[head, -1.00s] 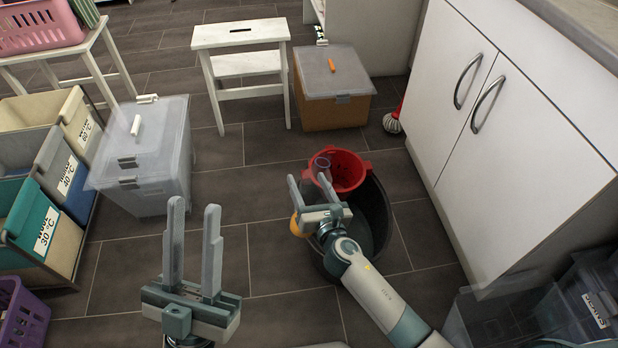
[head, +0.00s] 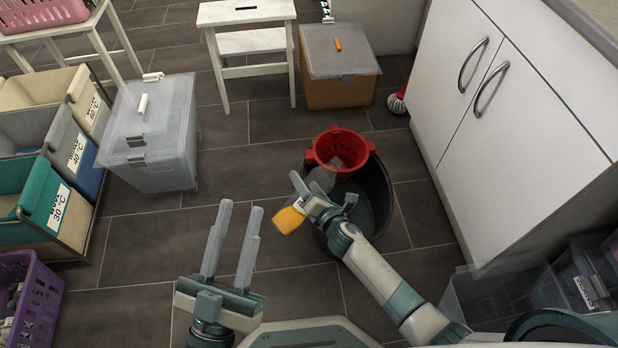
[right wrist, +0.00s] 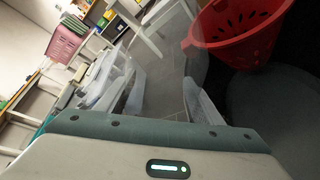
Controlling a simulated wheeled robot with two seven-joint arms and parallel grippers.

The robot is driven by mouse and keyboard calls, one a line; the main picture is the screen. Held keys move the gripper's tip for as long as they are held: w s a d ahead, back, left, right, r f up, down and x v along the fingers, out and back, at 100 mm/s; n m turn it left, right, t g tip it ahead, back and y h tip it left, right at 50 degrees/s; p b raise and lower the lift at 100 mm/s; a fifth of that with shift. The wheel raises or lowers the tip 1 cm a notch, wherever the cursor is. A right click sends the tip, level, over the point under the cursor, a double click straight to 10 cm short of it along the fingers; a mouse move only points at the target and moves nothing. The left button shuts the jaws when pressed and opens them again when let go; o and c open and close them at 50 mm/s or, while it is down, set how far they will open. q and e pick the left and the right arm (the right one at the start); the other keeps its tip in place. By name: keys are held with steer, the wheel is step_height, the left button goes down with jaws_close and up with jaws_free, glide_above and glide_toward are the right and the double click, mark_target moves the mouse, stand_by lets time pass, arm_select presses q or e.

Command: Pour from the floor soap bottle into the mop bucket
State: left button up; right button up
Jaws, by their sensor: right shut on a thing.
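The mop bucket (head: 385,200) is dark and round and stands on the floor, with a red wringer basket (head: 325,157) at its far side; the basket also shows in the right wrist view (right wrist: 238,50). My right gripper (head: 306,192) is shut on the floor soap bottle, at the bucket's left rim. The bottle shows an orange part (head: 289,219) left of the gripper and a see-through part reaching toward the basket. It looks tilted; I cannot tell whether anything flows, and the gripper hides its middle. My left gripper (head: 233,230) is open and empty above the floor, left of the bucket.
A clear lidded box (head: 160,150) stands left, beside the laundry sorter (head: 40,225). A white step stool (head: 245,20) and a lidded brown box (head: 340,90) stand behind. White cabinets (head: 540,140) border the right. The floor between the left gripper and stool is clear.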

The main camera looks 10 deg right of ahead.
steer(key=shift+s+a+r+m+g+p, duration=0.15)
steer(key=shift+a+m+g+p, duration=0.2)
steer(key=shift+p, duration=0.4)
arm_select(q)
steer(key=w+a+f+g+y+p, duration=0.1)
steer(key=w+f+g, duration=0.15)
steer(key=f, duration=0.25)
steer(key=w+f+g+y+p, duration=0.1)
steer(key=f+g, duration=0.3)
steer(key=f, duration=0.1)
arm_select(e)
steer(key=shift+s+a+m+y, duration=0.15)
steer(key=shift+m+y, duration=0.25)
steer(key=shift+m, duration=0.05)
steer(key=shift+s+a+f+m+g+y+p, duration=0.15)
steer(key=shift+a+f+m+g+y+p, duration=0.3)
steer(key=shift+m, duration=0.35)
steer(key=shift+s+r+m+p, duration=0.1)
steer(key=shift+m+p, duration=0.5)
steer(key=shift+p, duration=0.25)
arm_select(q)
steer(key=s+a+f+g+y, duration=0.2)
steer(key=f+g, duration=0.4)
steer(key=f, duration=0.3)
steer(key=shift+s+a+f+n, duration=0.3)
steer(key=shift+s+a, duration=0.4)
steer(key=shift+s, duration=0.5)
arm_select(e)
steer(key=shift+f, duration=0.2)
